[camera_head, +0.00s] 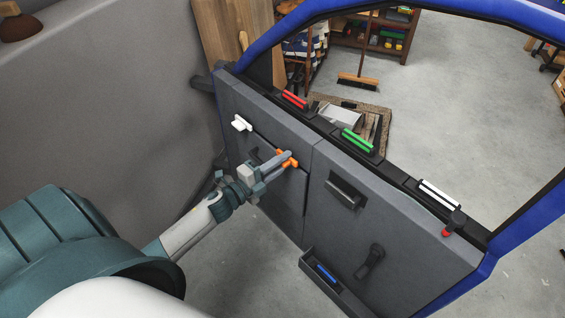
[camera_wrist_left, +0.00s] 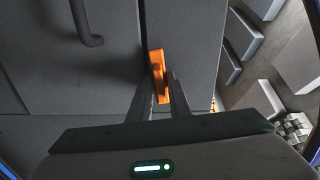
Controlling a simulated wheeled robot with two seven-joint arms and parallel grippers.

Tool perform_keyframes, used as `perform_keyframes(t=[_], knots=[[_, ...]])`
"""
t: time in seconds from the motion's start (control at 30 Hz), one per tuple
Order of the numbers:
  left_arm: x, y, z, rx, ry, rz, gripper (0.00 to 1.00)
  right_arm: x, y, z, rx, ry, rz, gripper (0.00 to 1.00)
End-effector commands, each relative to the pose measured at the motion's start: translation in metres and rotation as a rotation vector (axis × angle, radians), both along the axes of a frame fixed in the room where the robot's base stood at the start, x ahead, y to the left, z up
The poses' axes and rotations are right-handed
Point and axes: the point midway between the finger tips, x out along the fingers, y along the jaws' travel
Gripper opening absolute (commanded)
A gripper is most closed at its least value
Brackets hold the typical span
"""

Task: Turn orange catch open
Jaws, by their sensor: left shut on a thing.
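The orange catch (camera_head: 287,158) sits on the inner panel of the car door (camera_head: 396,241), across a seam between panel parts. My left gripper (camera_head: 283,160) is at the catch with its fingers shut on it. In the left wrist view the orange catch (camera_wrist_left: 158,72) stands upright between the two fingertips of my left gripper (camera_wrist_left: 161,85). The fingers hide part of the catch. Whether the catch is turned cannot be told for sure. My right gripper is not in view.
A white catch (camera_head: 241,123) is up and left on the panel. Red (camera_head: 294,99), green (camera_head: 357,141) and white (camera_head: 440,194) pieces line the door's top edge. A dark handle (camera_head: 345,190), a crank (camera_head: 370,262) and a pocket holding a blue item (camera_head: 326,274) lie right.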

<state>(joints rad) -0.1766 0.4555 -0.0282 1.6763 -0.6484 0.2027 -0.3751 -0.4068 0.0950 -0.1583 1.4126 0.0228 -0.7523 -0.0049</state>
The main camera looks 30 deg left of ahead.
Motion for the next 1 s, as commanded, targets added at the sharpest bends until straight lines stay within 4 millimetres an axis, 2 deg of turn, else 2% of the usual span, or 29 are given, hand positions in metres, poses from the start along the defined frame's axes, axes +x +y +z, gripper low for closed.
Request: perform_keyframes(t=[0.37, 0.73, 0.77, 0.8, 1.0], knots=[[-0.001, -0.001, -0.001, 0.119, -0.03, -0.001, 0.0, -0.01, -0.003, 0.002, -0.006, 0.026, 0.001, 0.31], [-0.001, -0.001, -0.001, 0.124, -0.031, -0.001, 0.0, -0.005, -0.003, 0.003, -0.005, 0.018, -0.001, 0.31], [-0.001, -0.001, -0.001, 0.124, -0.03, -0.001, 0.22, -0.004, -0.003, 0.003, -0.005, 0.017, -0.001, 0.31], [-0.001, -0.001, -0.001, 0.124, -0.031, -0.001, 0.28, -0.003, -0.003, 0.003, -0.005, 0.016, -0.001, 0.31], [-0.001, -0.001, -0.002, 0.124, -0.029, -0.001, 0.28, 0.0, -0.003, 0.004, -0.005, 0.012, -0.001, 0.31]])
